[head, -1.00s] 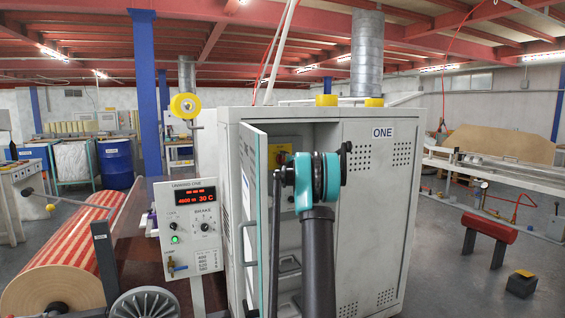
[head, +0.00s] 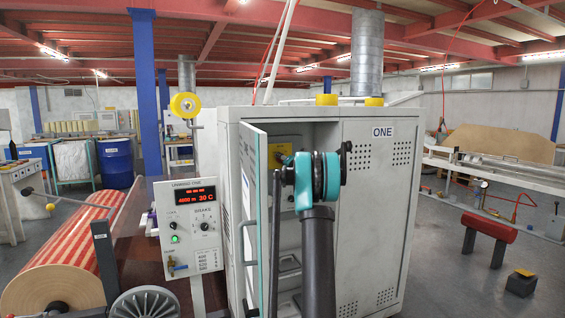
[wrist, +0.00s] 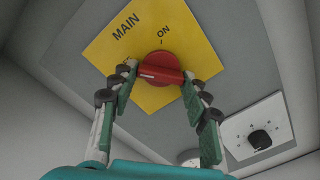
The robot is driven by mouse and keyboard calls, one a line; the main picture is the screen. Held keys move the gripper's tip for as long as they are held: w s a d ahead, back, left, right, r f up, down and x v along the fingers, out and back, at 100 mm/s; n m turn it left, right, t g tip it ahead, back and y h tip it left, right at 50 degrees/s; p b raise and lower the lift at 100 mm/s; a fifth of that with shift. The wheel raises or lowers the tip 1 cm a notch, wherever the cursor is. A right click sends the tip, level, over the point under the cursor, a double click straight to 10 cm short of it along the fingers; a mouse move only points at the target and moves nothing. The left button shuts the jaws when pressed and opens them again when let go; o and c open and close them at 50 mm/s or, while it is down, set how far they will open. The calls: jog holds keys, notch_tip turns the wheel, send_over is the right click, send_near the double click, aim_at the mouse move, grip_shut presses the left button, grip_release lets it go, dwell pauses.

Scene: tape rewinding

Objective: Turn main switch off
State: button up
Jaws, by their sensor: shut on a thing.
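The red main switch (wrist: 160,58) sits on a yellow plate (wrist: 112,44) marked MAIN and ON, seen in the wrist view. Its raised handle lies nearly crosswise in the picture, with the ON mark above it. My gripper (wrist: 160,80) has one finger at each end of the handle and is shut on it. In the head view, part of the yellow plate (head: 290,140) shows inside the open cabinet (head: 378,215).
The cabinet door (head: 254,215) stands open close to the left of my arm. A black knob (wrist: 260,139) on a white plate is right of the gripper. A control panel (head: 188,250) stands left of the cabinet.

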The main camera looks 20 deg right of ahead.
jog(key=shift+f, duration=0.1)
dwell(0.4)
jog(key=o, duration=1.2)
jog(key=shift+c, duration=0.2)
jog(key=shift+s, duration=0.1)
jog(key=s, duration=1.1)
jog(key=shift+s+d, duration=0.2)
jog(key=shift+s, duration=0.2)
